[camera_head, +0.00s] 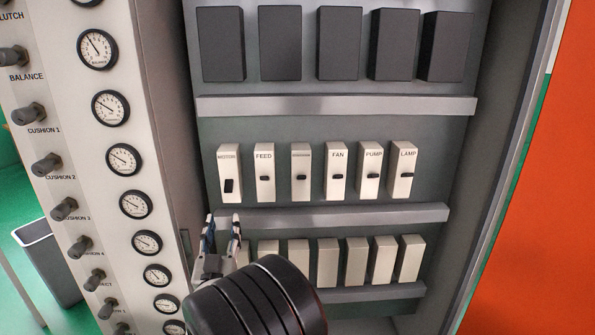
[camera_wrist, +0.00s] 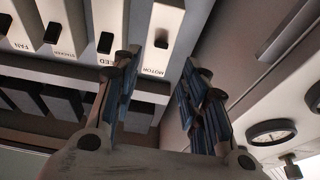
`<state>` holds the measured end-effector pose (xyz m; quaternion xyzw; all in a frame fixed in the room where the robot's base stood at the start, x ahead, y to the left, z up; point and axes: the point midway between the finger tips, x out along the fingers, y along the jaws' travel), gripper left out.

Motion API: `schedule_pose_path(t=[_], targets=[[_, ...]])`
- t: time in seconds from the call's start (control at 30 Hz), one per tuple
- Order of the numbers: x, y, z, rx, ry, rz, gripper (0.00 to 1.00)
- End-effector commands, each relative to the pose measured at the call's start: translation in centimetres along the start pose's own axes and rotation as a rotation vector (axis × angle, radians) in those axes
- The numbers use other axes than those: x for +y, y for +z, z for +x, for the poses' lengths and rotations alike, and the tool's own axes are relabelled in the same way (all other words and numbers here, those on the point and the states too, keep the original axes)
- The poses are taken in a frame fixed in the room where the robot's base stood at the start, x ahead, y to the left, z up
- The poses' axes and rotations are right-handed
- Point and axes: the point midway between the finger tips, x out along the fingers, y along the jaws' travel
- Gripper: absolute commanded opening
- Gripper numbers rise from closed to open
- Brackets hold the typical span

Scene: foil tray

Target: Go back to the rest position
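My gripper (camera_head: 223,220) is in front of the cabinet, at the lower left of the breaker row, with its fingers pointing up. In the wrist view my gripper (camera_wrist: 163,62) has its two fingers apart with nothing between them. The MOTOR breaker (camera_head: 229,160) is above the fingertips in the head view; it also shows in the wrist view (camera_wrist: 164,22), beyond the fingers. Its dark lever looks larger and lower than the levers of the FEED breaker (camera_head: 264,165) and the others. I cannot tell the exact gap between fingertips and breaker.
Rails (camera_head: 340,216) cross the cabinet between the rows. Pale blocks (camera_head: 327,265) stand below and dark blocks (camera_head: 339,45) above. A panel with gauges (camera_head: 123,159) and knobs stands at the left. The cabinet's side wall (camera_head: 500,160) bounds the right.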

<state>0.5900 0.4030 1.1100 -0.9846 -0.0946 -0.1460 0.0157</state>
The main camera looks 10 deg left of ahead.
Motion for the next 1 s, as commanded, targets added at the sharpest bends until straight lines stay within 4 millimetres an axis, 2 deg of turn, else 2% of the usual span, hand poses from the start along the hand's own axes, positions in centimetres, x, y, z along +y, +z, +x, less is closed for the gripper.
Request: schedule_pose_path(t=[0.13,0.23,0.37,0.47,0.57,0.67,0.77,0.8,0.9,1.0], targets=[[3.4,-2.6,2.5,-0.105,-0.02,0.037,0.4],[6.8,-4.7,3.3,-0.232,-0.049,0.067,0.4],[11.6,-7.1,2.0,-0.411,-0.083,0.091,0.4],[15.4,-8.7,-0.8,-0.548,-0.096,0.098,0.4],[19.1,-9.9,-5.0,-0.691,-0.095,0.098,0.4],[22.7,-10.9,-10.5,-0.835,-0.076,0.092,0.4],[26.0,-11.6,-17.0,-0.984,-0.037,0.084,0.4],[27.3,-11.7,-19.9,-1.044,-0.016,0.082,0.4],[29.8,-11.9,-26.7,-1.184,0.044,0.078,0.4],[31.4,-12.1,-32.5,-1.297,0.105,0.076,0.4]])
